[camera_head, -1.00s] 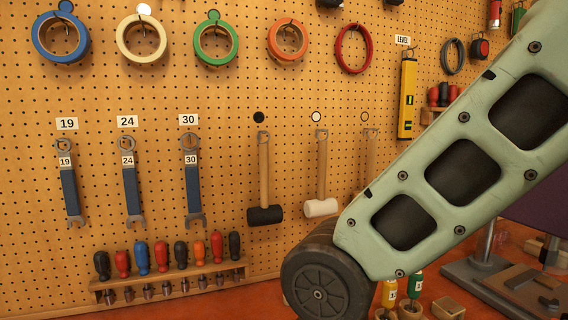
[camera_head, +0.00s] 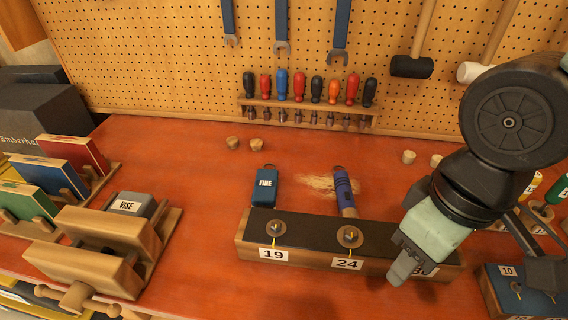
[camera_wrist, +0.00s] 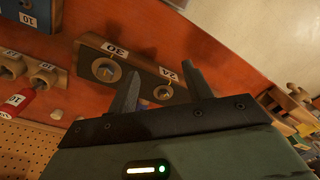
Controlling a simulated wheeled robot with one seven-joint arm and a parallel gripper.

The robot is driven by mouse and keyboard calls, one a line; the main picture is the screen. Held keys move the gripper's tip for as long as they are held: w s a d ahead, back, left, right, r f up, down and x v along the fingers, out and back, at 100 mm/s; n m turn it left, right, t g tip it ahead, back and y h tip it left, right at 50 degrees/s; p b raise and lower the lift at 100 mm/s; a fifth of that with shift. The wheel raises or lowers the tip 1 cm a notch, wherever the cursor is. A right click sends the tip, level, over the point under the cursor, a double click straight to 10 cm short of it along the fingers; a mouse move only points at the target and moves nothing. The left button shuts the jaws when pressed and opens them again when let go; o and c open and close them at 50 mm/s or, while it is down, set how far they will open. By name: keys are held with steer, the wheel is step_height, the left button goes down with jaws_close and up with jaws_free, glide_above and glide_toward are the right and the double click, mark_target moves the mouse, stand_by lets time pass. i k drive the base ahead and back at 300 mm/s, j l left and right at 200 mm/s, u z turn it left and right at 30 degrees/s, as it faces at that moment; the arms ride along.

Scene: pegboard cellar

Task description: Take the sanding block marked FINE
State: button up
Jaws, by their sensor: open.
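The sanding block marked FINE (camera_head: 265,187) is a small dark blue block with a white label. In the head view it lies on the red bench, just behind the left part of the long wooden holder marked 19 and 24. My gripper (camera_head: 402,262) is over the right end of that holder, to the right of the block and apart from it. In the wrist view my gripper (camera_wrist: 165,95) shows two separated fingers with nothing between them. I cannot make out the FINE block in the wrist view.
The long holder (camera_head: 395,258) stands in front of the block. A blue cylindrical tool (camera_head: 344,192) lies right of the block, beside some shavings. A wooden vise (camera_head: 110,245) stands at the left. A screwdriver rack (camera_head: 308,112) is behind. The bench left of the block is clear.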

mark_target(267, 180)
steer(key=j, duration=0.8)
steer(key=i+j+z, duration=0.1)
steer(key=j, duration=0.75)
